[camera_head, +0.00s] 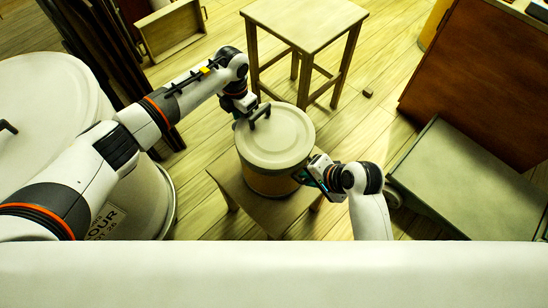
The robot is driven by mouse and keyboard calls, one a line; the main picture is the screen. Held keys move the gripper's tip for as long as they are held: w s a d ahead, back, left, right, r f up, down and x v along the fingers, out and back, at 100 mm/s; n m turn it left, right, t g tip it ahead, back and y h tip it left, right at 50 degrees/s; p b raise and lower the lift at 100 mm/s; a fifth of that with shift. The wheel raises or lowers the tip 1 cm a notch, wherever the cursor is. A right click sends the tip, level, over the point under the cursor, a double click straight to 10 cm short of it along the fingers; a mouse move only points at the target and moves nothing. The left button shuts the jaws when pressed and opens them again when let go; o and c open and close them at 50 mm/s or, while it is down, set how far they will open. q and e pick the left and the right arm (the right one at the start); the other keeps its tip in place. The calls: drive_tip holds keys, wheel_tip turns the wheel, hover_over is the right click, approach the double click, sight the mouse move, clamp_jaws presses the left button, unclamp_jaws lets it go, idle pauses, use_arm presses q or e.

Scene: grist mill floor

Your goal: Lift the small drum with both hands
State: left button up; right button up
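The small drum (275,143) has a cream lid with a dark handle and a tan body, and it stands upright on a low wooden stool (228,180). My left gripper (240,118) is at the drum's upper left edge, pointing down beside the lid. Its fingertips are mostly hidden, and I cannot tell whether they touch the drum. My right gripper (304,177) is at the drum's lower right side, close to its wall. The finger gap is too small and dark to read, and contact is unclear.
A taller wooden stool (305,22) stands behind the drum. A large pale drum (45,90) with flour lettering is at left. A wooden drawer or tray (172,30) lies at the back left. A brown cabinet (475,80) and a grey-topped cart (475,185) are at right.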

use_arm(q)
drive_tip(key=shift+f, duration=0.35)
use_arm(e)
drive_tip(key=shift+w+a+f, duration=0.15)
drive_tip(key=shift+f, duration=0.15)
use_arm(q)
drive_tip(key=shift+c, duration=0.3)
use_arm(e)
drive_tip(key=shift+c, duration=0.3)
use_arm(q)
clamp_jaws()
use_arm(e)
clamp_jaws()
use_arm(q)
drive_tip(key=shift+r, duration=0.15)
use_arm(e)
drive_tip(key=shift+r, duration=0.1)
